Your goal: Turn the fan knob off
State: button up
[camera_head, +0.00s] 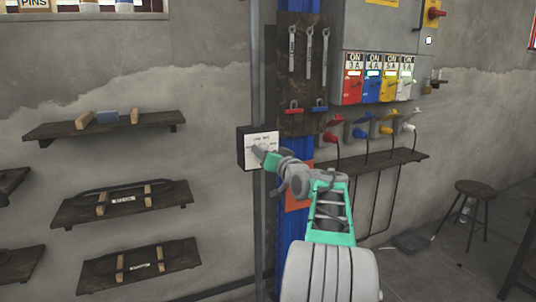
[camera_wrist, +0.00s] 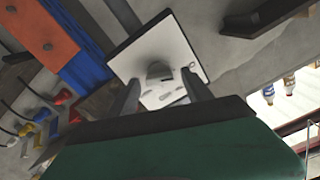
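The fan knob (camera_wrist: 158,71) is a small grey knob on the white face of a dark-edged wall box (camera_head: 245,150). The box hangs on the grey post, and its white face (camera_wrist: 180,50) fills the middle of the wrist view. My gripper (camera_wrist: 162,82) is open in front of this face, with one finger to each side of the knob. A clear gap shows between knob and fingers, and I cannot tell how far the tips are from the face. In the head view my gripper (camera_head: 265,154) covers part of the face and hides the knob's setting. The small lettering is unreadable.
A blue column (camera_head: 290,215) with a wrench board (camera_head: 290,75) stands right of the box. A grey panel (camera_head: 385,30) with coloured switches hangs farther right, with plugs and a narrow shelf (camera_head: 385,160) below. Wall shelves (camera_head: 125,205) are at left. A stool (camera_head: 475,190) stands at right.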

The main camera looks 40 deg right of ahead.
jog(key=v, duration=0.8)
jog(key=shift+w+a+r, duration=0.1)
